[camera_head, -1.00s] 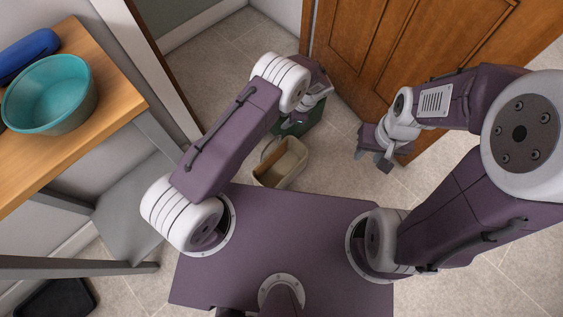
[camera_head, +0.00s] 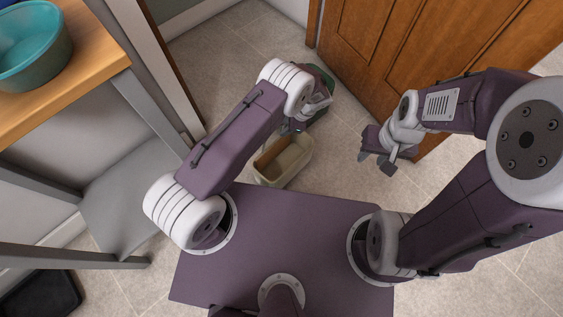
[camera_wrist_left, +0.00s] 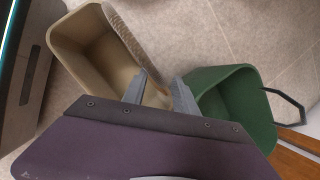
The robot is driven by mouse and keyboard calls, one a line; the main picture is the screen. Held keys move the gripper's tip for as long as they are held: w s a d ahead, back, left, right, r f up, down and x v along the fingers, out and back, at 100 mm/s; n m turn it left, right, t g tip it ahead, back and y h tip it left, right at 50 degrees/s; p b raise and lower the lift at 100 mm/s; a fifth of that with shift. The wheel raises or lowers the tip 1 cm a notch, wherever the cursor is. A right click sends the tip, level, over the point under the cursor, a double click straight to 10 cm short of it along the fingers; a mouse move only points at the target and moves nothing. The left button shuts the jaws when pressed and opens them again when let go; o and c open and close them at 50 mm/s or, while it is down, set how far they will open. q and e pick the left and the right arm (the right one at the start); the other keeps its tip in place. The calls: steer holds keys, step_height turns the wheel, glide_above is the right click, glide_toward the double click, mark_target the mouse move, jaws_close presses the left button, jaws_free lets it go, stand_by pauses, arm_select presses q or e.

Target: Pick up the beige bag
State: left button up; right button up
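The beige bag (camera_head: 291,166) is an open-topped, box-like bag on the floor just ahead of my base. In the left wrist view the bag (camera_wrist_left: 84,36) is at the upper left, with its strap-like handle (camera_wrist_left: 134,40) raised. My left gripper (camera_wrist_left: 160,79) is open, its two fingers apart. The end of the handle shows in the gap between the fingers, but I cannot tell whether it touches them. In the head view my left gripper is mostly hidden by its own arm. My right gripper (camera_head: 377,163) is open and empty, to the right of the bag.
A green bag (camera_wrist_left: 232,103) with a dark handle stands right beside the beige one. A wooden door (camera_head: 420,50) is at the upper right. A bench (camera_head: 90,75) with a teal bowl (camera_head: 35,45) is at the left.

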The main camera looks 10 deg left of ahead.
arm_select(q)
steer(key=shift+x, duration=1.15)
steer(key=shift+r, duration=0.1)
jaws_close()
